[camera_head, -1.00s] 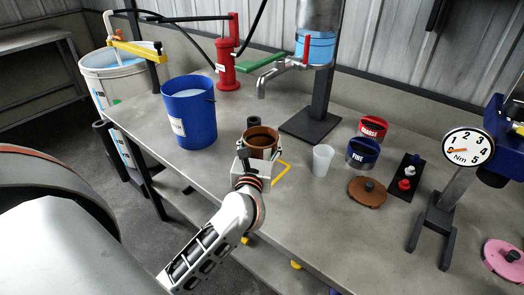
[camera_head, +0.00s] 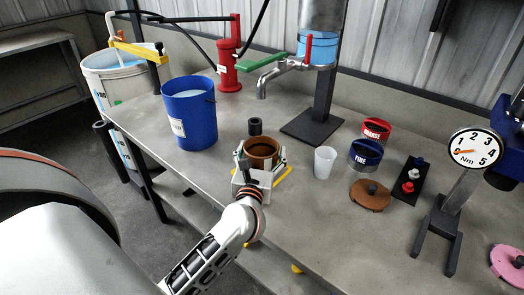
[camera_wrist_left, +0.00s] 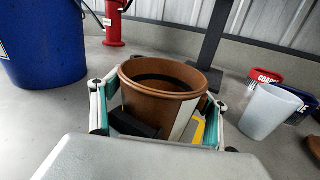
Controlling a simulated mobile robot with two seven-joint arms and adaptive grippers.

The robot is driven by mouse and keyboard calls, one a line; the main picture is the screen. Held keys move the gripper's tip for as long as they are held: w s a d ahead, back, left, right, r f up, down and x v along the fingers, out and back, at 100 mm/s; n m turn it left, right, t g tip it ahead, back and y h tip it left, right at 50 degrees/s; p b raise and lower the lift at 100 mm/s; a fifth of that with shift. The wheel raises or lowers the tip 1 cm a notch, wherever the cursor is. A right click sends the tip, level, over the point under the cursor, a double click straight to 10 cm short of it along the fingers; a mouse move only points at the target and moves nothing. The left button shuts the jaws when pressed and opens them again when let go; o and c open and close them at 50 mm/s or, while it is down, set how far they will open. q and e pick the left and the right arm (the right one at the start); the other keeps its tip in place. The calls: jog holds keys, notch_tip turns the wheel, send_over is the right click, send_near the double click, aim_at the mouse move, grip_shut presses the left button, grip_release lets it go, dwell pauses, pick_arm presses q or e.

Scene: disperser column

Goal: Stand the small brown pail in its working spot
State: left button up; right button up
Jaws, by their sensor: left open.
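The small brown pail (camera_head: 262,147) is upright near the table's front edge, its open top facing up. My left gripper (camera_head: 260,160) is open, with its fingers on either side of the pail. In the left wrist view the pail (camera_wrist_left: 155,92) lies between the spread teal-padded fingers (camera_wrist_left: 158,112). A yellow marking (camera_head: 285,174) on the table shows beside the pail's lower right. The gripper hides the pail's base, so I cannot tell how it sits within the marking. My right gripper is not in view.
A black cylinder (camera_head: 255,126) stands close behind the pail. A white cup (camera_head: 324,162) is to its right, and a large blue bucket (camera_head: 188,115) to its left. Blue (camera_head: 366,152) and red (camera_head: 377,130) containers and a brown lid (camera_head: 370,196) are farther right.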

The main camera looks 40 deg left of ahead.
aim_at(258, 165)
pick_arm(q)
jog(key=shift+s+d+r, duration=0.1)
jog(key=shift+s+r, duration=0.05)
jog(key=shift+r, duration=0.05)
jog(key=v, duration=1)
jog(key=shift+s+d+f, duration=0.1)
jog(key=shift+s+d, duration=0.05)
jog(key=shift+s, duration=0.05)
jog(key=shift+s+d+b, duration=0.25)
jog(key=shift+s+b, duration=0.05)
jog(key=shift+s, duration=0.25)
